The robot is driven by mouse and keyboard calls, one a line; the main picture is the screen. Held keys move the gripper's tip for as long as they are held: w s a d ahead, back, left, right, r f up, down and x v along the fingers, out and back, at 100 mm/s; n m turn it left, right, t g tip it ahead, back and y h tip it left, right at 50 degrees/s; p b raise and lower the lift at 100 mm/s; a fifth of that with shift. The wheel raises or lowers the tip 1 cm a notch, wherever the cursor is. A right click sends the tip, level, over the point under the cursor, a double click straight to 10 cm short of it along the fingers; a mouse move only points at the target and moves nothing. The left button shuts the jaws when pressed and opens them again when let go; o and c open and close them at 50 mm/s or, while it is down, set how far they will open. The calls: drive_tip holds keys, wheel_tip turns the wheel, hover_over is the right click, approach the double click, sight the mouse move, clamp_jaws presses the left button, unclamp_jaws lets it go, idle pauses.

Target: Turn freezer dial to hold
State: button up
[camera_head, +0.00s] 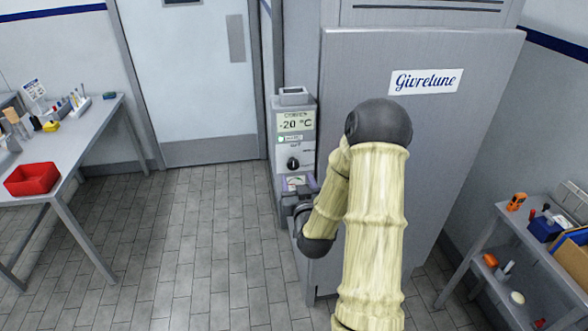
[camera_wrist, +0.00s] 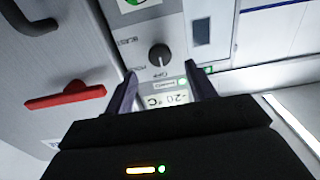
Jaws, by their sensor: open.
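The freezer dial (camera_head: 293,163) is a round dark knob on the grey control panel (camera_head: 308,140) at the freezer's left side. It also shows in the wrist view (camera_wrist: 159,56), where the panel appears upside down and the knob has a lighter pointer mark. Small labels stand around the knob, too blurred to read fully. The display (camera_head: 296,122) above the dial reads -20 °C.
The freezer door (camera_head: 440,140) fills the area right of the panel. A red handle (camera_wrist: 65,97) and a dark hook-shaped handle (camera_wrist: 35,18) are beside the panel. A table with a red bin (camera_head: 32,179) stands left; a shelf cart (camera_head: 490,245) stands right. The tiled floor between is clear.

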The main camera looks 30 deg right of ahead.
sight(293, 166)
drive_tip(key=p+x, duration=0.2)
drive_tip(key=x, duration=0.4)
drive_tip(key=shift+w, duration=0.15)
drive_tip(key=c, duration=1)
drive_tip(key=shift+f, duration=0.1)
